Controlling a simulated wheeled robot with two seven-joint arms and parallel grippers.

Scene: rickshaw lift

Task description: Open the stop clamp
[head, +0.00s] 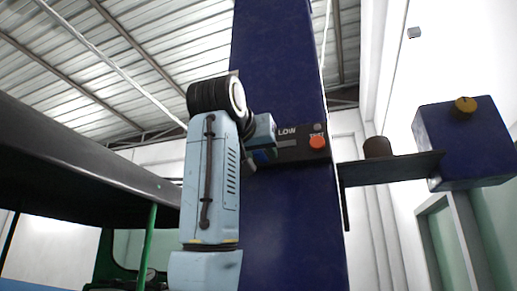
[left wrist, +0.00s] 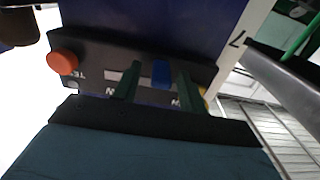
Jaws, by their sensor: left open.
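My left gripper (head: 262,156) is at the black control panel (head: 300,145) on the tall blue column (head: 285,220). In the left wrist view its dark fingers (left wrist: 158,78) are apart, one on each side of a small blue piece (left wrist: 161,73) on the panel. I cannot tell whether they touch it. An orange button (head: 317,141) sits at the panel's right end, beside "TEST" lettering; it also shows in the left wrist view (left wrist: 62,62). No part is clearly marked as the stop clamp. My right gripper is not in view.
A dark-roofed green vehicle (head: 80,150) stands left.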

